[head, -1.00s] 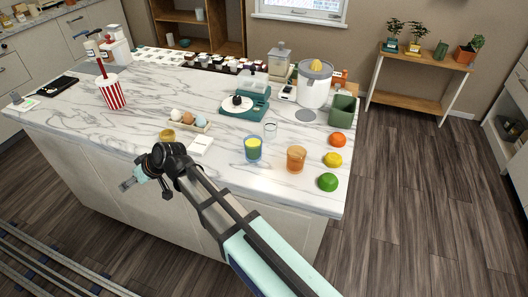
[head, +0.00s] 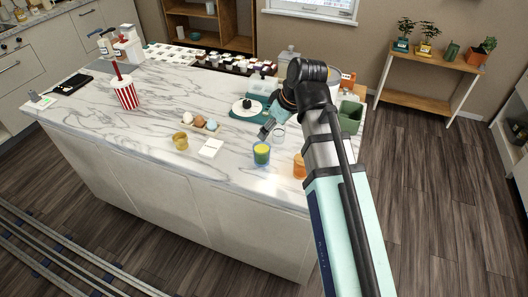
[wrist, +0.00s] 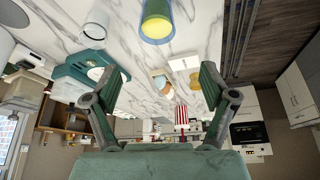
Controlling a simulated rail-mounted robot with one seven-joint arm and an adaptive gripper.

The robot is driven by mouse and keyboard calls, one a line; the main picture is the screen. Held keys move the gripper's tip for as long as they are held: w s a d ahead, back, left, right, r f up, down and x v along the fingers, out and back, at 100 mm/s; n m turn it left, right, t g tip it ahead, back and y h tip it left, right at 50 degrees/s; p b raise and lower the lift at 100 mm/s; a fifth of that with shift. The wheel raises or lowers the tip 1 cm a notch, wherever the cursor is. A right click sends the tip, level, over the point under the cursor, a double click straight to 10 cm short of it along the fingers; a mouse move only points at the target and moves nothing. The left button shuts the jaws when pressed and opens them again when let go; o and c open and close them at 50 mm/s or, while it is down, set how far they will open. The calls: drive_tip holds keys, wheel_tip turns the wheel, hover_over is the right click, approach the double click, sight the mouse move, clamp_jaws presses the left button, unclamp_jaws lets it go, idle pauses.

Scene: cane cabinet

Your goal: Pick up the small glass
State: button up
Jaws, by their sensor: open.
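The small glass (head: 279,133) is clear and stands upright on the marble island, right of the teal scale. It also shows at the top left of the wrist view (wrist: 94,24). My gripper (head: 267,130) is open and empty, just left of the glass in the head view and apart from it. In the wrist view, my spread fingers (wrist: 164,78) have nothing between them, and the glass is beyond the left finger. A blue glass with yellow-green contents (head: 261,153) stands in front of the small glass and shows at the top middle of the wrist view (wrist: 157,20).
The teal scale (head: 242,117) is close to my gripper. An orange glass (head: 299,166) is partly behind my arm. An egg tray (head: 203,124), white pad (head: 211,148) and yellow cup (head: 181,141) are to the left. A green container (head: 350,117) stands right.

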drive_tip(key=d, duration=0.1)
drive_tip(key=p, duration=0.2)
approach(265, 147)
drive_tip(key=a+f, duration=0.1)
drive_tip(key=f, duration=0.1)
drive_tip(key=a+f, duration=0.1)
drive_tip(key=f, duration=0.1)
drive_tip(key=a+f, duration=0.1)
drive_tip(key=f, duration=0.1)
drive_tip(key=shift+s+a, duration=0.1)
drive_tip(key=shift+s, duration=0.1)
drive_tip(key=shift+p+x, duration=1.15)
drive_tip(key=shift+x, duration=1.55)
drive_tip(key=c, duration=1.4)
